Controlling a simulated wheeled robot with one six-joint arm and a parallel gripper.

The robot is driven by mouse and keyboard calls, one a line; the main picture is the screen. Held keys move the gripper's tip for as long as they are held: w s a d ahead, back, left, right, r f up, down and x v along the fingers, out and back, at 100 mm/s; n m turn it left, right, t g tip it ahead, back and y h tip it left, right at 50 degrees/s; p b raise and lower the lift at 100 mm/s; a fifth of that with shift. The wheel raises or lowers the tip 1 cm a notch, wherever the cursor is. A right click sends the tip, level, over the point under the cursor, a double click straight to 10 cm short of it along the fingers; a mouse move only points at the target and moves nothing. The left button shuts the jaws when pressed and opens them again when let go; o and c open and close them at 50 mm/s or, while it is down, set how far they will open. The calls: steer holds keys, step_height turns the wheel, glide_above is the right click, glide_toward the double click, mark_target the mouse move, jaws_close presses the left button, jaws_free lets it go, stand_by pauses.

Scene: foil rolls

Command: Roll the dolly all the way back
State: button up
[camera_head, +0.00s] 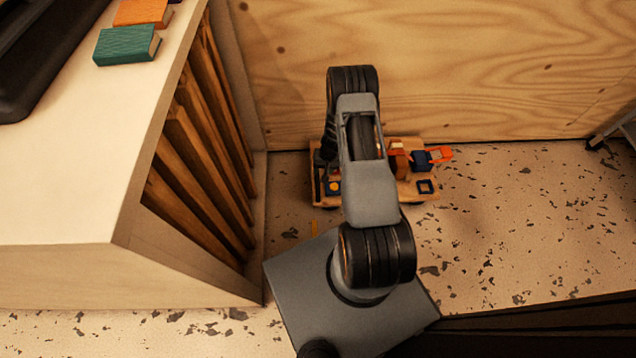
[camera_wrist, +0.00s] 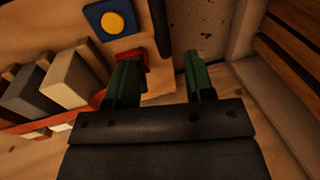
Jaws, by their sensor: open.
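The dolly (camera_head: 404,190) is a low wooden board on the speckled floor, close to the plywood wall. It carries several small blocks and an orange-red piece (camera_head: 437,154). My arm crosses over it in the head view and hides its middle. In the wrist view, my gripper (camera_wrist: 163,82) is open, its two green fingers apart. One finger is beside a small red part (camera_wrist: 132,60) at the dolly's edge; I cannot tell whether they touch. The other finger is over the floor side. A blue square with a yellow knob (camera_wrist: 113,22) sits just beyond.
A cream cabinet (camera_head: 70,190) with wooden slats (camera_head: 205,150) stands left of the dolly. Green (camera_head: 126,45) and orange (camera_head: 143,12) blocks lie on its top. The plywood wall (camera_head: 450,60) closes the back. Floor (camera_head: 510,220) to the right is clear. A dark beam crosses the lower right.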

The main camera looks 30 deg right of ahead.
mark_target(318, 181)
steer(key=f+b, duration=0.1)
steer(key=f, duration=0.2)
steer(key=a+f+b, duration=0.1)
steer(key=f, duration=0.5)
steer(key=shift+w+a+b, duration=0.35)
steer(key=shift+a+b, duration=0.05)
jaws_close()
